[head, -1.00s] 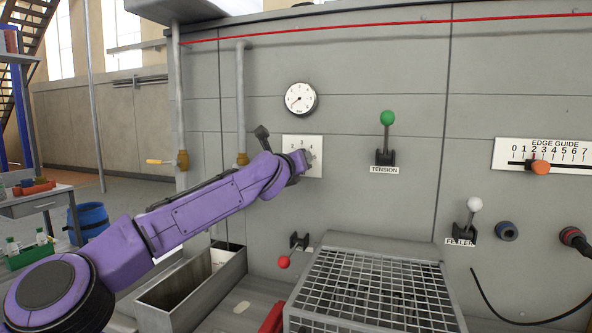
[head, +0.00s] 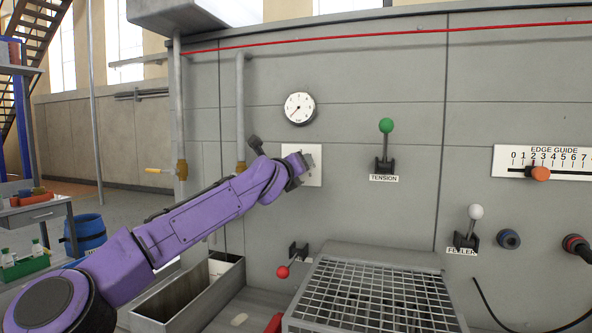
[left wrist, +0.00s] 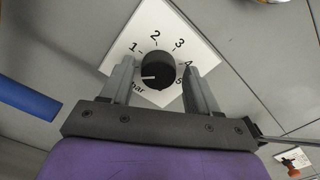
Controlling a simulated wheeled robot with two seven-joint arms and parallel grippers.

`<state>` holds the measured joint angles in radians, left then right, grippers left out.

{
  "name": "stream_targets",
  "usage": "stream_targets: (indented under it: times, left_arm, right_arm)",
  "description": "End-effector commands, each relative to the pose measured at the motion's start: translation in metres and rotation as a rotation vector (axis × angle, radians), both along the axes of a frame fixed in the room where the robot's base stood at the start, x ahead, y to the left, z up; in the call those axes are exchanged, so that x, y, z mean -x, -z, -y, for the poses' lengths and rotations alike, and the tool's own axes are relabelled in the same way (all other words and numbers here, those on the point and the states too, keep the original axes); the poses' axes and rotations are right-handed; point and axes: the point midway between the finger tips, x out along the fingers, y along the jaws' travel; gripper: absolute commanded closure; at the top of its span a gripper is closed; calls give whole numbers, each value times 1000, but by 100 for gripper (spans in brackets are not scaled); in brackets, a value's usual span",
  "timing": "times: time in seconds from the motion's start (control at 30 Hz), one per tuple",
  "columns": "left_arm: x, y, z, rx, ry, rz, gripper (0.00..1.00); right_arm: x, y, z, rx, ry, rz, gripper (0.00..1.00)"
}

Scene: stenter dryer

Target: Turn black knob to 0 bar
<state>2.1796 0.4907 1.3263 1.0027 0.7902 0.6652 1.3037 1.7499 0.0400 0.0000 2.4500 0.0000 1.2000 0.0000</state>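The round black knob (left wrist: 158,72) sits on a white dial plate (left wrist: 180,35) marked 1 to 5 and "bar". Its white mark points left, below the 1, toward the hidden 0 area behind one finger. My left gripper (left wrist: 160,82) has a finger on each side of the knob, with narrow gaps showing; it looks open around it. In the head view my left gripper (head: 303,165) is at the plate (head: 315,172) and hides the knob. The round gauge (head: 299,108) above has its needle pointing lower left. My right gripper is out of view.
To the right are the green-topped tension lever (head: 386,126), a white-topped lever (head: 475,212) and the edge guide scale (head: 560,160). A red-knobbed lever (head: 283,271) and a wire-mesh box (head: 370,300) lie below.

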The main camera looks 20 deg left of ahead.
Motion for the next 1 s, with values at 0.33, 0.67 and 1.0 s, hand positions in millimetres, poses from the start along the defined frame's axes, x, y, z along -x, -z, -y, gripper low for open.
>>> stream_targets:
  times: [0.33,0.67,1.0]
  left_arm:
    - [2,6,2,0,2,-8,33]
    - [72,9,-2,0,2,-3,33]
    - [104,4,-2,-1,2,-7,33]
  right_arm:
    - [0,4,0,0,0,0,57]
    - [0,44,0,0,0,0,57]
    - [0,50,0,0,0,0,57]
